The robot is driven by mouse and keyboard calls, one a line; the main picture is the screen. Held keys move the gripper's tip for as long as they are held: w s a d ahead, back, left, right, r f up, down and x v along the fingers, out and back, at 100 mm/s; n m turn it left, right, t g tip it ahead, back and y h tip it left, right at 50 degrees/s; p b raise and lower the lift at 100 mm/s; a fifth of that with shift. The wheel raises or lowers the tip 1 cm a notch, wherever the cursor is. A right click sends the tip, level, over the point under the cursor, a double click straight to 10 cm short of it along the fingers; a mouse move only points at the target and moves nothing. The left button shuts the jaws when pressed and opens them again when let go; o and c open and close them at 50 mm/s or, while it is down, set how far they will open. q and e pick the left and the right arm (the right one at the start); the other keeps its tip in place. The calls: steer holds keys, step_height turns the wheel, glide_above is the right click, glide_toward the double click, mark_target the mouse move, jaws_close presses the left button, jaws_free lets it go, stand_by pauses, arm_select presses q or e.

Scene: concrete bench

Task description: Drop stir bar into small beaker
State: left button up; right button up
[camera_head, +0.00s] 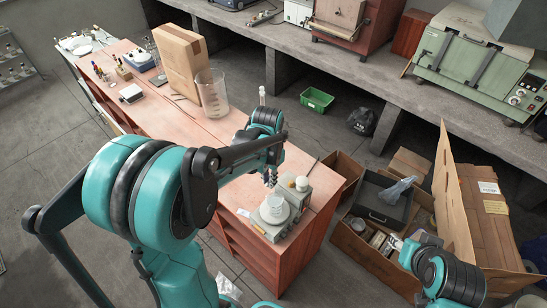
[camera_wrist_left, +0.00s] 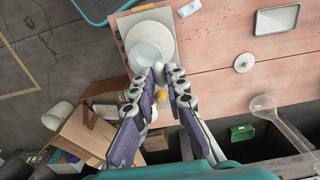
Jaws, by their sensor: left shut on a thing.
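The small beaker (camera_head: 278,203) is clear glass and stands upright on the round white plate of a stirrer (camera_head: 272,226) near the bench's front end. In the left wrist view the beaker (camera_wrist_left: 146,54) sits on the white plate (camera_wrist_left: 150,28), just beyond my fingertips. My left gripper (camera_head: 270,179) is above and behind the beaker in the head view. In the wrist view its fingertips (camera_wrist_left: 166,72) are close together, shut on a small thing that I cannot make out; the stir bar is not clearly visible. My right gripper (camera_head: 396,243) is small and unclear by the open carton.
A large beaker (camera_head: 212,94) and a tall cardboard box (camera_head: 181,62) stand farther back on the wooden bench. A small device with a white round top (camera_head: 302,184) is beside the stirrer. Open cartons (camera_head: 375,262) lie right of the bench. A green bin (camera_head: 317,99) is on the floor.

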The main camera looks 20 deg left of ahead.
arm_select(q)
steer(key=shift+s+d+r, duration=0.15)
steer(key=shift+s+d, duration=0.1)
steer(key=shift+s, duration=0.1)
step_height(320, 180, down, 6)
steer(key=b, duration=0.4)
steer(key=o, duration=0.8)
step_height(320, 180, up, 12)
